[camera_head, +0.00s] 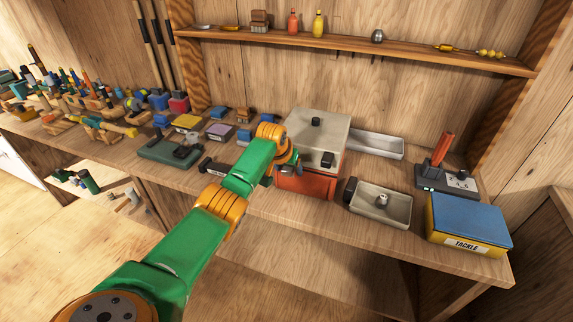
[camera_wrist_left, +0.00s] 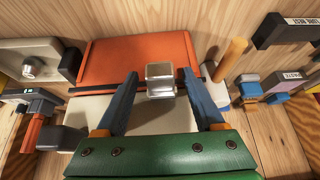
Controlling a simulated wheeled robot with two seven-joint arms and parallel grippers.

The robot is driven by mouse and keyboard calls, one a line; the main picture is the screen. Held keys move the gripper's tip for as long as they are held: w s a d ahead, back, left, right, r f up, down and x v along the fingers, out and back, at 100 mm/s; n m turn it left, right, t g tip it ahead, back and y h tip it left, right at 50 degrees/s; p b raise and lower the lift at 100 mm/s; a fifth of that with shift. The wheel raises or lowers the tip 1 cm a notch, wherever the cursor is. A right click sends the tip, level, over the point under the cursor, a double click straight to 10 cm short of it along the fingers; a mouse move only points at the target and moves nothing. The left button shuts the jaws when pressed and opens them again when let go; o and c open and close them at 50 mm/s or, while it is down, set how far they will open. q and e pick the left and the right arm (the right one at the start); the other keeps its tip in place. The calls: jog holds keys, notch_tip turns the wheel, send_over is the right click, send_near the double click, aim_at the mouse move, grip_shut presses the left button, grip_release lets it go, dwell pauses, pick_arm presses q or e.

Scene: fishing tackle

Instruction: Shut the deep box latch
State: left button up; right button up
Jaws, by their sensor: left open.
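The deep box has an orange-red body (camera_head: 308,185) and a pale lid (camera_head: 318,133). In the left wrist view its orange face (camera_wrist_left: 135,52) meets the pale lid (camera_wrist_left: 150,127) along a dark seam. A shiny metal latch piece (camera_wrist_left: 160,78) stands at that seam. My left gripper (camera_head: 291,160) is at the box's front left. Its two blue-grey fingers are open (camera_wrist_left: 159,74), one on each side of the latch piece, with gaps showing. I cannot tell how far the latch is turned. The arm hides part of the box in the head view. My right gripper is not in view.
A grey tray (camera_head: 384,212) and a yellow tackle box with a blue lid (camera_head: 470,220) stand to the right. A pale trough (camera_head: 375,146) lies behind. Small coloured boxes (camera_head: 187,122) crowd the left. A wooden shelf (camera_head: 400,45) runs above.

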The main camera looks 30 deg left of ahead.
pick_arm(q)
jog(key=v, duration=0.6)
jog(key=shift+s+r, duration=0.15)
